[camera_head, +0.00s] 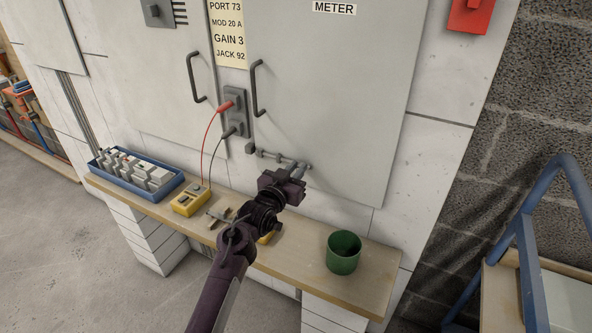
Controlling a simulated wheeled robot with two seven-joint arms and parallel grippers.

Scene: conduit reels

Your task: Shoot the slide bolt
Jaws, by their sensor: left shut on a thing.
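The slide bolt (270,155) is a grey rod in brackets, low on the METER cabinet door (325,85). A small grey block stands at its left end, and its right end reaches a knob near my left gripper. My left gripper (299,170) comes up from below and is shut at the bolt's right end, on what looks like the bolt's handle; the gripper partly hides the contact. My right gripper is not in view.
A wooden shelf (300,262) runs below the cabinets, with a green cup (343,252), a yellow meter (190,201) and a blue tray (137,172) of parts. Red and black leads run from the meter to a socket plate (236,112). A blue frame (530,235) stands at right.

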